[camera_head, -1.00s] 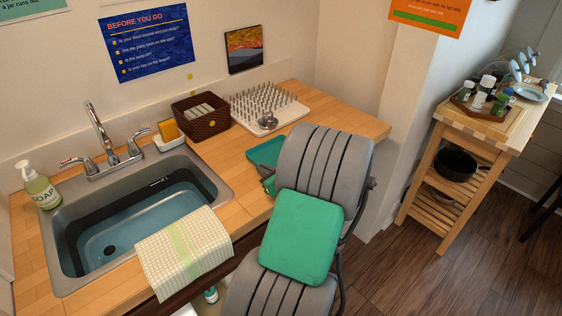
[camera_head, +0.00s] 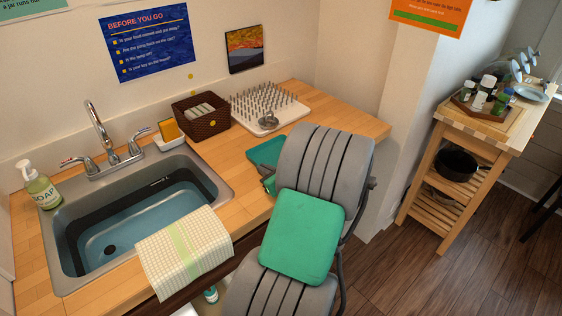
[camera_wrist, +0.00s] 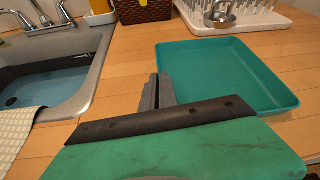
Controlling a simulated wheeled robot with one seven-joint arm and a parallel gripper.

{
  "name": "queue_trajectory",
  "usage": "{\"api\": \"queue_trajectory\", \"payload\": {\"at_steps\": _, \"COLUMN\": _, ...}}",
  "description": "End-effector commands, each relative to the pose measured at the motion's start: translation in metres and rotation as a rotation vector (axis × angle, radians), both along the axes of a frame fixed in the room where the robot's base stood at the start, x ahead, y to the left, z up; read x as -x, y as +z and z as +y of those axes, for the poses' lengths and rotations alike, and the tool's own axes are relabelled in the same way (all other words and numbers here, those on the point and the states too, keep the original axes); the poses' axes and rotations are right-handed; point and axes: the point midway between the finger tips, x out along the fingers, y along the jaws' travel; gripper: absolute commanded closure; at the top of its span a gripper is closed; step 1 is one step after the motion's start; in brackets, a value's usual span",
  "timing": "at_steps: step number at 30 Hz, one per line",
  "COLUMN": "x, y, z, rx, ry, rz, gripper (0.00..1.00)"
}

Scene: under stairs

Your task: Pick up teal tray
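The teal tray (camera_head: 264,151) is on the wooden counter, beyond my arm, which hides its right part in the head view. In the wrist view the tray (camera_wrist: 225,75) is shallow, empty and rectangular, with low walls. My gripper (camera_wrist: 155,82) is at the tray's left wall, its grey fingers close together there and seeming to pinch the rim. The tips are small in view, and my green-padded wrist hides the tray's near side. Whether the tray is clear of the counter cannot be told.
A white peg drying rack (camera_head: 290,117) with a small metal pot (camera_head: 268,120) stands just behind the tray. A brown wicker basket (camera_head: 201,116) and the sink (camera_head: 215,183) are to the left. Bare counter (camera_head: 345,130) lies to the right.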

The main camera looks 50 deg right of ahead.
Motion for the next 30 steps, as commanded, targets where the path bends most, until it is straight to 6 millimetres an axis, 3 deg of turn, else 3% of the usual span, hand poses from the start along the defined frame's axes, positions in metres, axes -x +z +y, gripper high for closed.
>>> {"api": "queue_trajectory", "payload": {"at_steps": 8, "x": 0.000, "y": 0.005, "z": 0.000, "rx": 0.002, "ry": 0.000, "rz": 0.000, "gripper": 1.00}}
{"api": "queue_trajectory", "payload": {"at_steps": 14, "x": 0.001, "y": 0.038, "z": 0.001, "rx": 0.007, "ry": 0.000, "rz": -0.002, "gripper": 1.00}}
{"api": "queue_trajectory", "payload": {"at_steps": 20, "x": 0.029, "y": 0.094, "z": 0.039, "rx": 0.011, "ry": -0.004, "rz": -0.002, "gripper": 1.00}}
{"api": "queue_trajectory", "payload": {"at_steps": 24, "x": 0.054, "y": 0.111, "z": 0.075, "rx": 0.006, "ry": -0.005, "rz": 0.000, "gripper": 1.00}}
{"api": "queue_trajectory", "payload": {"at_steps": 30, "x": 0.076, "y": 0.128, "z": 0.106, "rx": 0.003, "ry": -0.004, "rz": 0.000, "gripper": 1.00}}
